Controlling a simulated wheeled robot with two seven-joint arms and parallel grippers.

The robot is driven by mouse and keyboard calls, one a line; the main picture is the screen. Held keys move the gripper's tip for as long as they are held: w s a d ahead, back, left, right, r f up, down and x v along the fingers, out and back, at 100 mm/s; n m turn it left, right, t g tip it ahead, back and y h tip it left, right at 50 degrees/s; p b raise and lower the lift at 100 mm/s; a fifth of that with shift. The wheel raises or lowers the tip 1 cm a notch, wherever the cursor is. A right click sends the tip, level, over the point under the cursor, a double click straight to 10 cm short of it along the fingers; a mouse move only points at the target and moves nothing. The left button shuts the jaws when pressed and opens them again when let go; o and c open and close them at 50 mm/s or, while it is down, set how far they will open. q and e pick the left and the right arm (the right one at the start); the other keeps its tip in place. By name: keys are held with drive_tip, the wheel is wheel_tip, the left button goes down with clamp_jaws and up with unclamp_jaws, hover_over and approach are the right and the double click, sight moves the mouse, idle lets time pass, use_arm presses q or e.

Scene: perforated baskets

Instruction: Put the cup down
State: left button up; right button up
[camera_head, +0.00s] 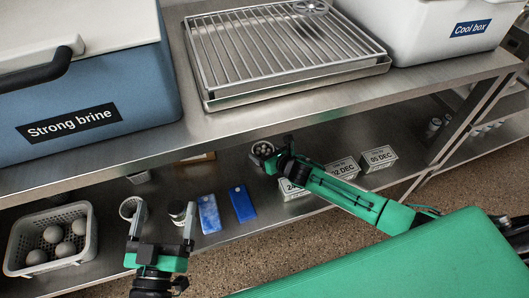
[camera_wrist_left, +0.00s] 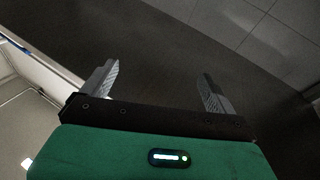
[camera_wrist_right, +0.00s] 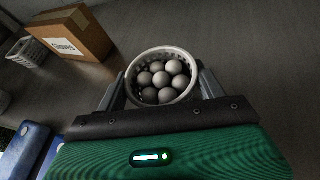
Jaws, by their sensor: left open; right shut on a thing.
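The cup (camera_wrist_right: 164,53) is a pale, round, perforated one filled with several grey balls. In the right wrist view it sits between the two fingers of my right gripper (camera_wrist_right: 161,80), which is shut on it. In the head view the cup (camera_head: 262,148) shows at the end of my right arm, over the lower shelf; my right gripper (camera_head: 272,153) partly hides it. I cannot tell whether its base touches the shelf. My left gripper (camera_head: 163,214) is open and empty, in front of the lower shelf; its spread fingers also show in the left wrist view (camera_wrist_left: 158,75).
The lower shelf holds a basket of balls (camera_head: 86,249), a white cup (camera_head: 127,207), a dark-topped jar (camera_head: 177,209), two blue packs (camera_head: 242,204) and date-labelled boxes (camera_head: 379,158). The upper shelf (camera_head: 240,123) overhangs it. A cardboard box (camera_wrist_right: 80,38) stands left of the held cup.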

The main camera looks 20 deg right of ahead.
sight(265, 152)
drive_tip(key=o, duration=1)
drive_tip(key=shift+f, duration=0.1)
use_arm(q)
drive_tip(key=shift+a+r, duration=0.1)
drive_tip(key=shift+r, duration=0.15)
use_arm(e)
drive_tip(key=shift+r, duration=0.2)
drive_tip(key=p+v, duration=0.1)
drive_tip(key=v, duration=0.5)
drive_tip(key=shift+w+p, duration=0.1)
drive_tip(key=shift+p, duration=0.3)
drive_tip(key=p+v, duration=0.1)
drive_tip(key=v, duration=0.4)
use_arm(q)
drive_tip(key=s+d+f+g+y, duration=0.1)
drive_tip(key=s+f+g, duration=0.3)
drive_tip(key=f, duration=0.5)
drive_tip(key=shift+d+f+g, duration=0.2)
drive_tip(key=shift+f+g, duration=0.2)
drive_tip(key=shift+g, duration=0.9)
use_arm(e)
drive_tip(key=shift+s+d+r, duration=0.15)
drive_tip(key=shift+s+d, duration=0.05)
drive_tip(key=shift+s, duration=0.25)
